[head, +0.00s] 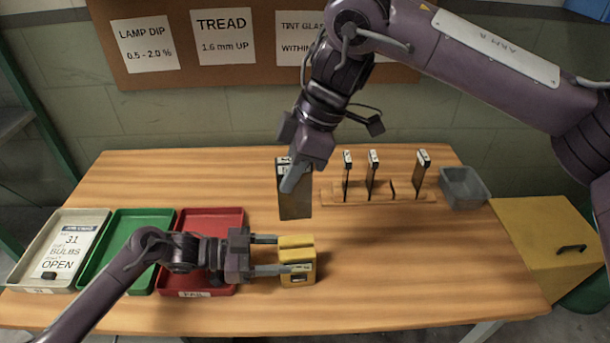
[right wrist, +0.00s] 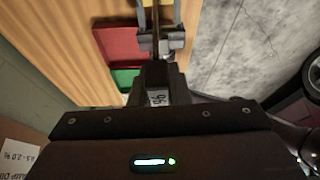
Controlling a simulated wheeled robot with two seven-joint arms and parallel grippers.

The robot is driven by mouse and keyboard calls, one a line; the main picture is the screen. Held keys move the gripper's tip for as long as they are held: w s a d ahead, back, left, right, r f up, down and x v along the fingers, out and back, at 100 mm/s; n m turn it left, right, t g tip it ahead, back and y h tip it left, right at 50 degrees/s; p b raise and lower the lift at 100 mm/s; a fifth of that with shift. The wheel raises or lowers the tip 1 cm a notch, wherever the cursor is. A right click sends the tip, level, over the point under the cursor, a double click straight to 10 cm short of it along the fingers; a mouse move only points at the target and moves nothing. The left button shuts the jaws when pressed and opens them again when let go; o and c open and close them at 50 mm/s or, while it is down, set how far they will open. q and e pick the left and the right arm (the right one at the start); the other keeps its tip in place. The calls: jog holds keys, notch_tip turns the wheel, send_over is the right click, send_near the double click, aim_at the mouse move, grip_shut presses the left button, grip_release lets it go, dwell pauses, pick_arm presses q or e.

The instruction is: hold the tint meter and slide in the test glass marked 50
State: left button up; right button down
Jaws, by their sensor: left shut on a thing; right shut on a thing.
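The yellow tint meter (head: 298,262) sits on the table in the head view, a slot line along its top. My left gripper (head: 284,254) is shut on it, one finger on each side. My right gripper (head: 300,172) is shut on the top of a dark test glass (head: 295,203). The glass hangs upright above the table, behind the meter and apart from it.
A wooden rack (head: 380,198) with several dark glasses stands right of the held glass. A grey bin (head: 465,188) is beyond it. Red (head: 235,222), green (head: 120,250) and white (head: 35,222) trays line the left. Free table lies right of the meter.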

aim_at(292, 214)
jog(key=shift+f, duration=3.65)
jog(key=shift+f, duration=0.65)
jog(key=shift+f, duration=0.5)
jog(key=shift+f, duration=0.25)
jog(key=shift+f, duration=1.15)
jog(key=shift+f, duration=0.65)
jog(key=shift+f, duration=0.75)
jog(key=shift+f, duration=0.75)
